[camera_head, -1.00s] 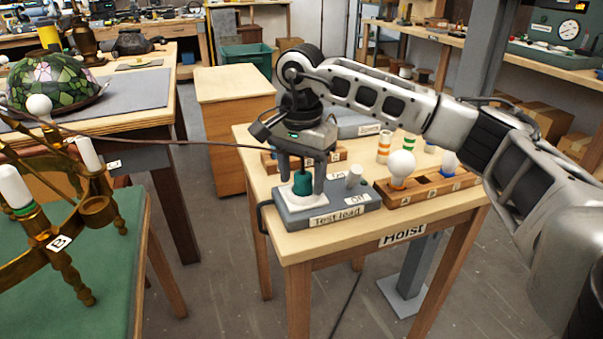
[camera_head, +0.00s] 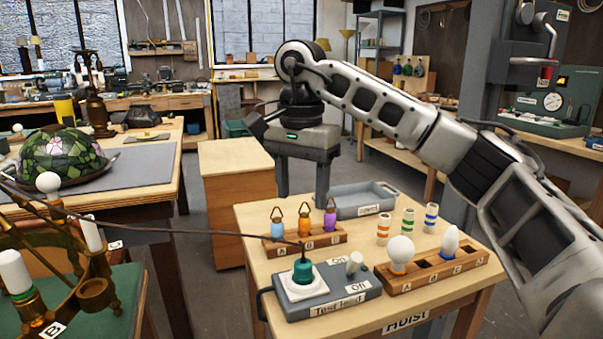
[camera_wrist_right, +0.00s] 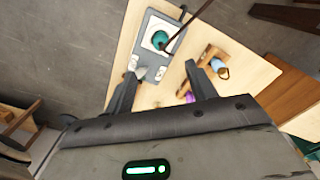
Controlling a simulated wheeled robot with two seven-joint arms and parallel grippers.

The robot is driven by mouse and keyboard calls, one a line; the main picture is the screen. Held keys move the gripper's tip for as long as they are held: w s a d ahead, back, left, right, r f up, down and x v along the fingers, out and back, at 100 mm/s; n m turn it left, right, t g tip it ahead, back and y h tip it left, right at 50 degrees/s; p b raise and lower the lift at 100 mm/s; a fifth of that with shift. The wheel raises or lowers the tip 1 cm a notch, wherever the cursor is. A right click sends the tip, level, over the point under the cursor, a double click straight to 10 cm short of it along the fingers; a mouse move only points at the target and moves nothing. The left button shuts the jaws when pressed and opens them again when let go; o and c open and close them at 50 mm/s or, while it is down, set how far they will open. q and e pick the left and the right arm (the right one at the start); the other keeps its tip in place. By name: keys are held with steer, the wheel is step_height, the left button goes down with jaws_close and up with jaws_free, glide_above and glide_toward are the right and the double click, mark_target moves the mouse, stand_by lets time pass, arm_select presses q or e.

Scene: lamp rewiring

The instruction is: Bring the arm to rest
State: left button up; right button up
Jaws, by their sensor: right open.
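My right gripper (camera_head: 302,180) is open and empty, held in the air above the back left of the wooden table (camera_head: 370,325). Its fingers point down, and it also shows in the right wrist view (camera_wrist_right: 163,95). The teal plug (camera_head: 303,270) with a dark cable sits on the white socket of the grey test lead box (camera_head: 325,296). Plug (camera_wrist_right: 159,40) and box (camera_wrist_right: 142,55) show beyond the fingers in the wrist view, apart from them. My left gripper is not in view.
A rack with blue, orange and purple items (camera_head: 304,242), a grey tray (camera_head: 362,199), striped cylinders (camera_head: 408,222) and a bulb rack (camera_head: 432,272) stand on the table. The cable (camera_head: 180,232) runs left to the brass chandelier (camera_head: 60,285). The air around the gripper is clear.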

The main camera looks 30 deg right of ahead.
steer(key=s+a+f+g+y, duration=0.1)
steer(key=a+f+y, duration=0.25)
steer(key=a, duration=0.45)
steer(key=s+a+f+g+y, duration=0.1)
steer(key=a+f+y, duration=0.2)
steer(key=a+f, duration=0.35)
steer(key=s+a+r+m+t+y, duration=0.1)
steer(key=s+a+m+y, duration=0.2)
steer(key=a+m+y, duration=0.5)
steer(key=s+a+r+m+t+y, duration=0.1)
steer(key=s+a+m+y, duration=0.2)
steer(key=a+m+y, duration=0.5)
steer(key=w+d+f+m+t+h, duration=0.1)
steer(key=d+f+m+t+h, duration=0.4)
steer(key=m+t, duration=0.6)
steer(key=w+d+f+m+t+h, duration=0.2)
steer(key=f+m+t+h, duration=0.35)
steer(key=m, duration=1.05)
steer(key=s+d+f+m+g+h, duration=0.3)
steer(key=s+f+m, duration=0.3)
steer(key=f, duration=0.3)
steer(key=s+d+f+m+g+h, duration=0.3)
steer(key=s+d+f+m+h, duration=0.2)
steer(key=s+f+m, duration=0.2)
step_height(320, 180, down, 2)
steer(key=shift+f+m+h, duration=0.1)
steer(key=shift+m+h, duration=0.2)
steer(key=shift+m, duration=0.1)
steer(key=shift+s+d, duration=0.1)
steer(key=shift+d, duration=0.05)
